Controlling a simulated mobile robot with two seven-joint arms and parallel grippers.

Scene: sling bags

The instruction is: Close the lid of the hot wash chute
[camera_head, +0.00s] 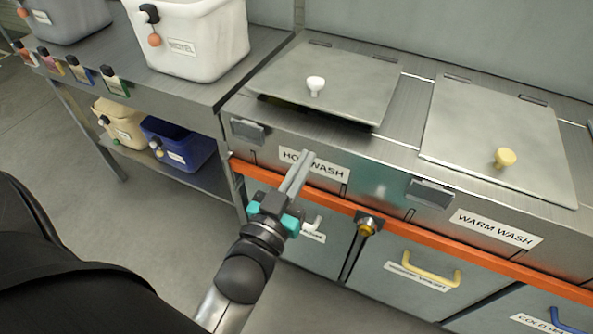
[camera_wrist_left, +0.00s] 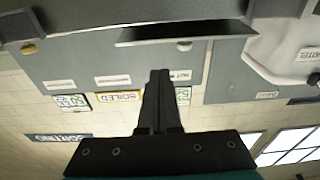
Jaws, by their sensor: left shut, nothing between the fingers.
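The hot wash chute lid (camera_head: 325,85) is a flat metal plate with a white knob (camera_head: 315,86). It is nearly down, but a dark gap shows under its front edge, so it sits slightly raised. The HOT WASH label (camera_head: 314,165) is on the counter front below it. My left gripper (camera_head: 301,160) is shut and empty. It appears in front of the label, below and in front of the lid, apart from the knob. In the left wrist view the gripper (camera_wrist_left: 159,76) points toward the lid (camera_wrist_left: 185,32), seen edge-on. My right gripper is not in view.
The warm wash lid (camera_head: 500,135) with a yellow knob lies flat to the right. An orange rail (camera_head: 440,249) runs along the counter front. A white bin (camera_head: 185,40) stands on the shelf at left, with a blue bin (camera_head: 180,145) below.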

